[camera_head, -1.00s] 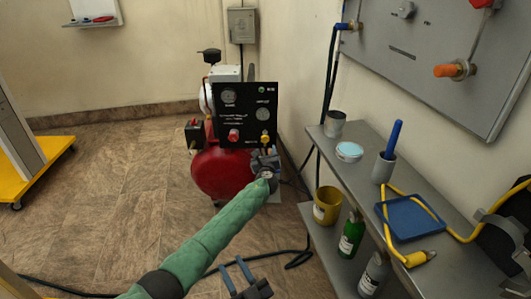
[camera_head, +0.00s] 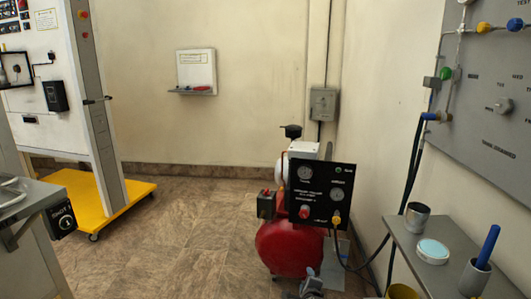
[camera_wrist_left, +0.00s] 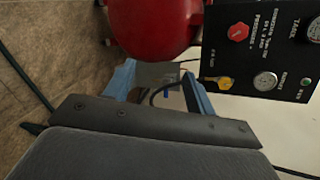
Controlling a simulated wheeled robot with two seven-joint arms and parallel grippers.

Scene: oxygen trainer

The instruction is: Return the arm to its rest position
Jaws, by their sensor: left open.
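My left gripper (camera_head: 311,283) shows only in small part at the bottom edge of the head view, in front of the compressor's red tank (camera_head: 288,248). In the left wrist view my left gripper (camera_wrist_left: 158,73) has its two blue fingers spread apart with nothing held between them. The red tank and the black gauge panel (camera_head: 320,191) lie just beyond the fingers. Most of my left arm is out of the head view. My right gripper is in neither view now.
A grey shelf (camera_head: 432,277) at right carries a metal cup (camera_head: 416,217), a light-blue-lidded tin (camera_head: 432,251) and a holder with a blue handle (camera_head: 488,247). Hoses hang beside it. A yellow-based stand (camera_head: 118,207) is at left. The floor between is open.

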